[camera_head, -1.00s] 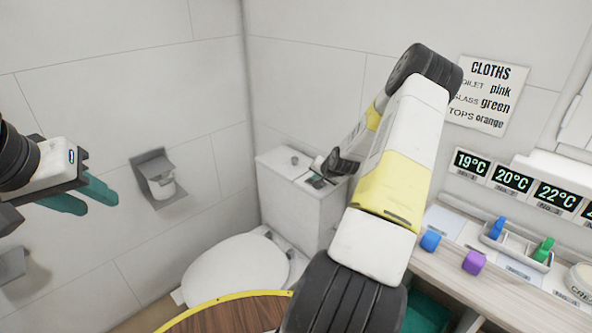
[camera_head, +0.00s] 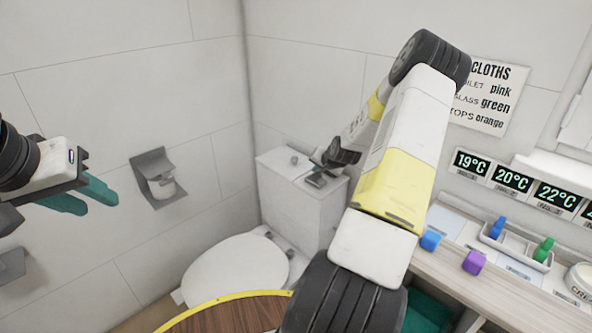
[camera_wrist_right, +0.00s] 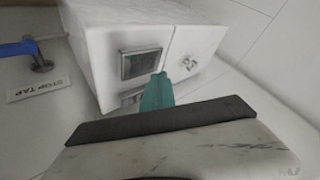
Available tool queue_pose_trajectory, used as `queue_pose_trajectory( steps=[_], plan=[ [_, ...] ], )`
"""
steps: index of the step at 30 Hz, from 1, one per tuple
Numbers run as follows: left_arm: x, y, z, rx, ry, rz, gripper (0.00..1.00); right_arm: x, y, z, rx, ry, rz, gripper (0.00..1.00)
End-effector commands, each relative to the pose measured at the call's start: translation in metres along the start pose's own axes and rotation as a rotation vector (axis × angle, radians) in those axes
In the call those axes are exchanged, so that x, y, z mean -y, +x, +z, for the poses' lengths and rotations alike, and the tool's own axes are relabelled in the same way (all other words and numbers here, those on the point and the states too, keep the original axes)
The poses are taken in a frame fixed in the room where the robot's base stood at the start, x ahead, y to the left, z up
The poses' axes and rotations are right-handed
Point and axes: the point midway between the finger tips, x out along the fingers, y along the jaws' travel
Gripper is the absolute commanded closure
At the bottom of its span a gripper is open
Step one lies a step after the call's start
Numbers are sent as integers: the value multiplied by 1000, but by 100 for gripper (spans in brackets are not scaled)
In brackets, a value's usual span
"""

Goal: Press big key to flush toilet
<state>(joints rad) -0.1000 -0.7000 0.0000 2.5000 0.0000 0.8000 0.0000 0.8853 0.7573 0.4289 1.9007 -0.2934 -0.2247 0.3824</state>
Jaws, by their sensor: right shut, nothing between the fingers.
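The white toilet (camera_head: 235,270) stands in the corner, with its cistern (camera_head: 300,205) behind the bowl. A dark-framed flush key (camera_head: 315,180) lies on the cistern top. In the right wrist view, a larger flush key (camera_wrist_right: 141,64) shows clearly, and a smaller one (camera_wrist_right: 131,97) sits nearer the camera, partly hidden by my fingers. My right gripper (camera_wrist_right: 157,88) is shut and empty, its teal fingertips beside the larger key; contact cannot be told. In the head view its wrist hides part of it. My left gripper (camera_head: 82,197) is open and empty at the left, away from the toilet.
A paper holder (camera_head: 158,178) is on the left wall. A counter (camera_head: 500,270) with coloured blocks is at the right. A blue-handled stop tap (camera_wrist_right: 38,55) is beside the cistern. A round wooden top (camera_head: 235,315) is in front.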

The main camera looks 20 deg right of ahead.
Motion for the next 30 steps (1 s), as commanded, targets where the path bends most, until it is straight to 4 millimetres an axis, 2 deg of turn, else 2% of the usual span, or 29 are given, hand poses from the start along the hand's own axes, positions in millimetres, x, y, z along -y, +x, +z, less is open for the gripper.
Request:
queue_pose_trajectory(
  steps=[12,30],
  plan=[
    [0,0,0,0,0,0,64,20,-28,-20,-1,-1,0,100],
    [0,0,0,0,0,0,64,21,-29,-21,0,0,0,100]
  ],
)
